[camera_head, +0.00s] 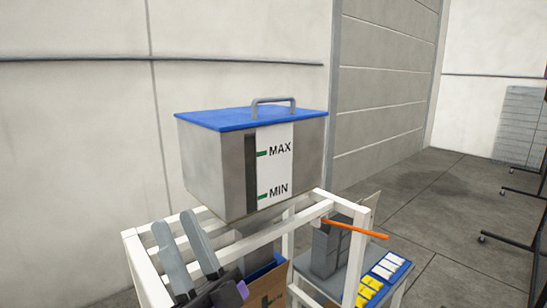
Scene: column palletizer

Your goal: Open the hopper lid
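The hopper is a grey metal box (215,165) on a white frame, in the middle of the head view. Its blue lid (225,119) lies flat and closed on top, with a grey arched handle (273,101) near the lid's far right part. A white strip with MAX and MIN marks and a dark window are on the front face. My gripper (174,220) is at the lower left, below and in front of the hopper. Its two grey fingers point up, apart, with nothing visible between them. The gripper is clear of lid and handle.
White frame bars (255,240) surround the area below the hopper, near my gripper. A cardboard box (268,290) sits under them. An orange rod (352,229) sticks out on the right, above a side table with yellow and white pieces. Open floor (440,210) lies to the right.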

